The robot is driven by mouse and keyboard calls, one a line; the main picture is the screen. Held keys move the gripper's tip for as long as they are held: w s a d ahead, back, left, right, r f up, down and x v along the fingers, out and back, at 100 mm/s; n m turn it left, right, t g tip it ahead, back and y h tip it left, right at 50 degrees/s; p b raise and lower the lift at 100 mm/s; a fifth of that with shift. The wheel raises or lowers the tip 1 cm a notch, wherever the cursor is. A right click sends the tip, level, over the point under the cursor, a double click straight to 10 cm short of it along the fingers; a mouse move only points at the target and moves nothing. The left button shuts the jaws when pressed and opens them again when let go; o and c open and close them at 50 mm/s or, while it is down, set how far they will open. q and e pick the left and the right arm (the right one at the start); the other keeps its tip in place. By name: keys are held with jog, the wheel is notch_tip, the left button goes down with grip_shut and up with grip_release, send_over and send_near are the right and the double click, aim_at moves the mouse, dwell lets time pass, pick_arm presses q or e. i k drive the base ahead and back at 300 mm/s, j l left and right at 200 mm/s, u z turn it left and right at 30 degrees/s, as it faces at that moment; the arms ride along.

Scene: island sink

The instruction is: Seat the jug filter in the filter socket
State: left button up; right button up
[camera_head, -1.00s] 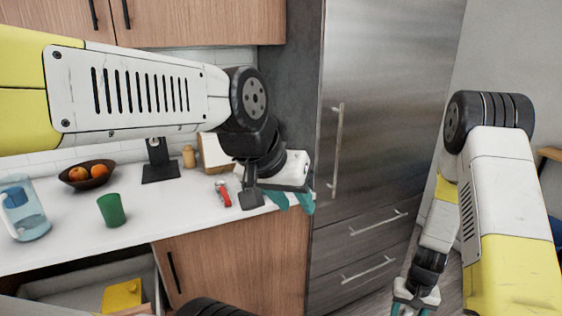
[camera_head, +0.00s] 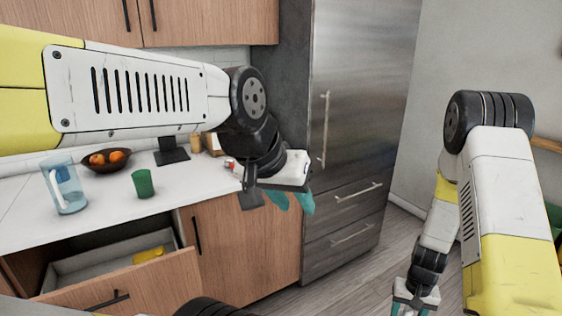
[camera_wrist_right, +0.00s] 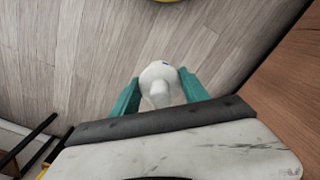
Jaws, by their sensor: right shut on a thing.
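A clear bluish jug (camera_head: 66,188) stands upright on the white counter at the left of the head view. A filter socket cannot be made out in it. My right gripper (camera_wrist_right: 160,92) is shut on a white, rounded piece, likely the jug filter (camera_wrist_right: 159,78), held between its teal fingers above the wood floor. In the head view the right gripper (camera_head: 414,308) is low at the right, cut by the frame's bottom edge, far from the jug. My left gripper (camera_head: 291,203) is empty, its teal fingers apart, in front of the counter's right end.
On the counter (camera_head: 110,203) are a green cup (camera_head: 144,183), a dark bowl (camera_head: 106,159) of orange fruit and a dark stand (camera_head: 172,150). An open drawer (camera_head: 120,290) with a yellow thing inside juts out below. A steel fridge (camera_head: 365,90) stands right; floor before it is clear.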

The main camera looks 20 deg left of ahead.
aim_at(61, 180)
jog(key=k+u, duration=0.2)
jog(key=u, duration=0.15)
jog(key=k+j+u, duration=0.1)
jog(key=u, duration=0.25)
jog(key=k+j, duration=0.05)
